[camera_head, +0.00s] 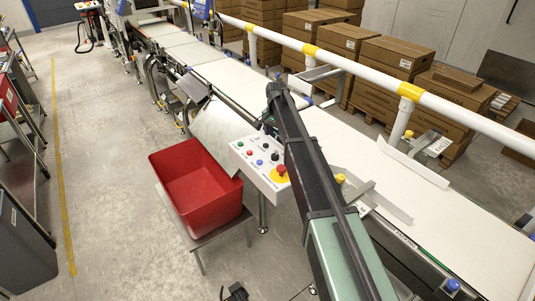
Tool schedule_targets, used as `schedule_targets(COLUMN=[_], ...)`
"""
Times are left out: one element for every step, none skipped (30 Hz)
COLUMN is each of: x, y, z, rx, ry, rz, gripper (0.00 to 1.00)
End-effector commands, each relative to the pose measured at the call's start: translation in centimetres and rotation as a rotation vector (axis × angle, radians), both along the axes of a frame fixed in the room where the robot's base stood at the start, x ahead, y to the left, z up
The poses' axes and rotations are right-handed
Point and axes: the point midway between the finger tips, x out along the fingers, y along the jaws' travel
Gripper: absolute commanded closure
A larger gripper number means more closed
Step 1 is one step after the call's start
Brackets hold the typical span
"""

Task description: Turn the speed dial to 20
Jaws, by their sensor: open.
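The grey control box (246,166) stands beside the belt at the middle of the view. Its sloped face carries small coloured buttons, black knobs (275,156) and a red mushroom button (281,171) on a yellow base. The speed dial appears to be one of the black knobs. Its scale and pointer are too small to read. My dark arm link passes close to the right of the box and covers part of the belt behind it. I cannot make out my gripper in this view.
A red bin (197,190) sits on a low stand left of the box. The white conveyor belt (350,145) runs diagonally, with a white and yellow guard rail (345,62) beyond it. Cardboard boxes (384,94) are stacked behind. The floor at left is largely clear.

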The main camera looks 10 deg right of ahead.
Motion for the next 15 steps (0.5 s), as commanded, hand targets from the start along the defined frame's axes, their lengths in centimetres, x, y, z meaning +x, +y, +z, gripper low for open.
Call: schedule_targets(x=[0.0, 0.0, 0.0, 0.0, 0.0, 0.0, 0.0, 0.0, 0.0, 0.0, 0.0, 0.0, 0.0, 0.0, 0.0], y=[0.0, 0.0, 0.1, 0.1, 0.0, 0.1, 0.1, 0.1, 0.1, 0.1, 0.1, 0.0, 0.1, 0.1, 0.1], z=[-0.5, -0.8, -1.3, -1.8, -2.3, -3.2, -3.8, -4.6, -5.6, -6.3, -7.1, -8.0, -8.7, -9.3, -10.0], rx=[0.000, 0.000, 0.000, 0.000, 0.000, 0.000, 0.000, 0.000, 0.000, 0.000, 0.000, 0.000, 0.000, 0.000, 0.000], ry=[0.000, 0.000, 0.000, 0.000, 0.000, 0.000, 0.000, 0.000, 0.000, 0.000, 0.000, 0.000, 0.000, 0.000, 0.000], rz=[0.001, 0.001, 0.002, 0.002, 0.002, 0.003, 0.003, 0.003, 0.003, 0.003, 0.003, 0.004, 0.004, 0.004, 0.004], gripper=[0.39, 0.39, 0.39, 0.39, 0.39, 0.39, 0.39, 0.39, 0.39, 0.39, 0.39, 0.39, 0.39, 0.39, 0.39])
